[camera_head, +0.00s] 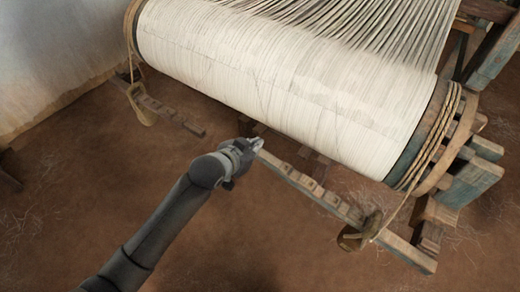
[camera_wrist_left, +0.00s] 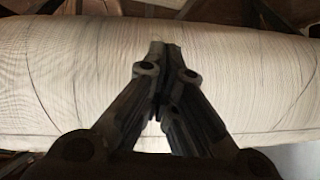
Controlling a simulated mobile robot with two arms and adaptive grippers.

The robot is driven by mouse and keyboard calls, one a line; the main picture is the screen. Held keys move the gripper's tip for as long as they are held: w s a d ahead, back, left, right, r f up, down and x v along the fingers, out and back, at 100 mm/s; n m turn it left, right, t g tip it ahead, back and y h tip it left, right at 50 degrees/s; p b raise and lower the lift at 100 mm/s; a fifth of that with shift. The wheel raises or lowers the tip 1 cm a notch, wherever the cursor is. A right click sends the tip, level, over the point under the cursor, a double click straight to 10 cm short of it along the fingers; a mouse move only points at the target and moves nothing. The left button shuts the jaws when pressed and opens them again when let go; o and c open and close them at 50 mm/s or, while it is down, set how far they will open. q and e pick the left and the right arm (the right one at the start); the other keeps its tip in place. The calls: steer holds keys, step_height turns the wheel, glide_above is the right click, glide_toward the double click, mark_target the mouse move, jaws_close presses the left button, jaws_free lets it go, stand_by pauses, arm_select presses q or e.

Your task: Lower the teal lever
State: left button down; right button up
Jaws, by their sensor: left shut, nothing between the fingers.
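A long notched wooden lever (camera_head: 318,192) runs from below the cloth roll down to the lower right; its lower-right end looks faded grey-teal. I cannot tell for sure that it is the teal lever. My left gripper (camera_head: 257,145) is at the lever's upper-left end; whether it touches is unclear. In the left wrist view the left gripper (camera_wrist_left: 159,48) has its fingers together and empty, in front of the white roll. The lever does not show clearly there. My right gripper is not in view.
The big white warp roll (camera_head: 285,75) lies just behind the gripper. A rope with a weight (camera_head: 355,240) hangs over the lever's right part. Teal frame timbers (camera_head: 470,183) stand at the right. Another notched bar (camera_head: 165,110) is at the left. Brown floor is open at lower left.

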arm_select(q)
steer(key=shift+w+d+f, duration=0.3)
steer(key=shift+w+f, duration=0.4)
steer(key=shift+f, duration=0.35)
steer(key=shift+w+d+f, duration=0.35)
steer(key=shift+w+f, duration=0.3)
steer(key=shift+f, duration=0.35)
steer(key=shift+w+d+f, duration=0.3)
steer(key=shift+w+f, duration=0.4)
steer(key=shift+f, duration=0.35)
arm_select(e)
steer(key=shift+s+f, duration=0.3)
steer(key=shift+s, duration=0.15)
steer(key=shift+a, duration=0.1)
